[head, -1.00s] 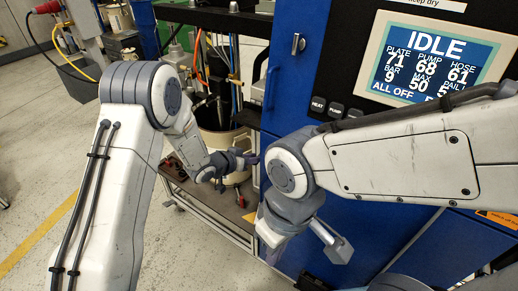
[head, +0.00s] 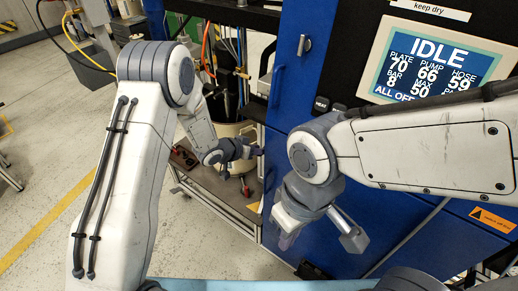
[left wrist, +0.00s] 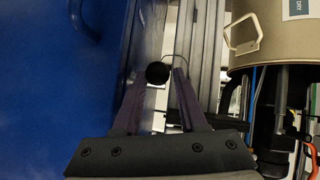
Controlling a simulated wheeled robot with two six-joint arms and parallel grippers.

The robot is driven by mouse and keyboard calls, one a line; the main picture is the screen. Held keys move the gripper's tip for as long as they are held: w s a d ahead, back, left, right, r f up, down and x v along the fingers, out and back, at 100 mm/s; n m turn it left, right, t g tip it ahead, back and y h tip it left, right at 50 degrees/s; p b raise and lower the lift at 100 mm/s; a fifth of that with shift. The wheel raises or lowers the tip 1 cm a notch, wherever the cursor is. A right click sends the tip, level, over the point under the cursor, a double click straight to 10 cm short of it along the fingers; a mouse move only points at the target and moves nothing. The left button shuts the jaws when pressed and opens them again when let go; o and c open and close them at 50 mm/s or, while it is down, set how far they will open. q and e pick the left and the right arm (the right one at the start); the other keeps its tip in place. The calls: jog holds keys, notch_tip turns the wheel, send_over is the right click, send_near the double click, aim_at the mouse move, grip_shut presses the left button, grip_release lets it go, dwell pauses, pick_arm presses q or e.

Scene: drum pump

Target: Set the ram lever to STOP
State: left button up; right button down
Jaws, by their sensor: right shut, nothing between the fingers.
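My left gripper (head: 258,150) is beside the edge of the blue cabinet, in front of the pump frame. In the left wrist view its two dark fingers (left wrist: 158,85) are apart. A round black knob (left wrist: 158,73) shows between the fingertips; it looks like the ram lever's end, and I cannot tell whether a finger touches it. The lever's shaft and STOP mark cannot be made out. My right gripper (head: 287,238) hangs lower, in front of the blue cabinet, shut and empty.
The blue cabinet (head: 345,215) fills the right side, with an IDLE display (head: 437,62) above. A beige pail (left wrist: 262,35) stands on the cart beside the pump, close to my left gripper. Hoses and cables (head: 210,50) hang behind. Open floor (head: 50,190) lies to the left.

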pick_arm(q)
jog(key=shift+r, duration=0.1)
jog(key=v, duration=1)
jog(key=shift+a, duration=0.15)
jog(key=shift+s+r, duration=0.1)
jog(key=s+d+r+g+y+p, duration=0.1)
jog(key=s+r+y+p, duration=0.1)
jog(key=s+r+y, duration=0.4)
jog(key=s+r+g, duration=0.3)
jog(key=s, duration=1)
jog(key=s+r+m+g, duration=0.1)
jog(key=s+r+g, duration=0.2)
jog(key=s, duration=0.9)
jog(key=shift+s+d+r+g+y+p, duration=0.3)
jog(key=shift+s+d+r+g+p, duration=0.05)
jog(key=shift+d+g+p, duration=0.15)
